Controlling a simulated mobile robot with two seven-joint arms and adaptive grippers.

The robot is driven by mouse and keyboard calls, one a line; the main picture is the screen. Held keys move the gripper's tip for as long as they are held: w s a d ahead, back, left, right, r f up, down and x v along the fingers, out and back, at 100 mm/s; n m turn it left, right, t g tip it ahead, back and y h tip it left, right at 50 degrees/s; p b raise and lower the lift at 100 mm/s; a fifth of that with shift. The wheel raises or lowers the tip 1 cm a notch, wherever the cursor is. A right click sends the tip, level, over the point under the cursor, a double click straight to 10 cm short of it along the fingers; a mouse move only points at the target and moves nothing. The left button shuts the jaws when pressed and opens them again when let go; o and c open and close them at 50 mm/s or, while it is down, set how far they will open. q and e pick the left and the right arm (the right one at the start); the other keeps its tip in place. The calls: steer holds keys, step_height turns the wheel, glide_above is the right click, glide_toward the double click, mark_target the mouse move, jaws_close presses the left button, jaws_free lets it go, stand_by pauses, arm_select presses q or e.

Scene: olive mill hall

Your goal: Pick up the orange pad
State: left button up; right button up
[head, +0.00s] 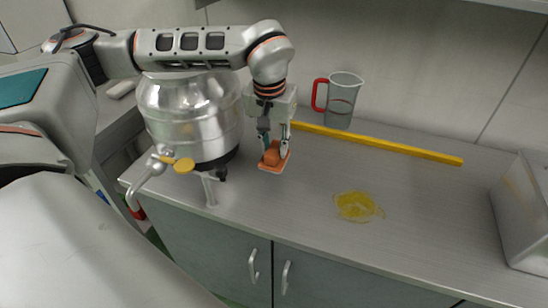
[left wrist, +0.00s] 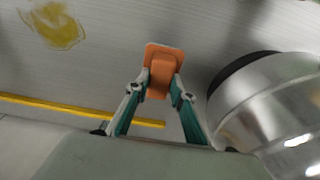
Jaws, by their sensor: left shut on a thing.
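The orange pad (head: 275,163) is a flat piece with a raised orange block on it, over the grey counter just right of the metal vessel. My left gripper (head: 274,150) points down with its fingers shut on the raised block. In the left wrist view the pad (left wrist: 152,53) sits between the tips of my left gripper (left wrist: 160,84). I cannot tell whether the pad touches the counter or is a little above it. My right gripper is not in view.
A shiny metal vessel (head: 194,112) with a tap stands close left of the gripper. A yellow bar (head: 385,145) and a clear jug (head: 343,100) with a red handle are behind. A yellow spill (head: 357,206) lies front right. A metal bin (head: 528,205) stands far right.

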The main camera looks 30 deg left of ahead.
mark_target(275, 149)
arm_select(q)
step_height(275, 149, up, 14)
steer(key=p, duration=0.1)
steer(key=shift+o, duration=0.8)
steer(key=shift+f, duration=0.1)
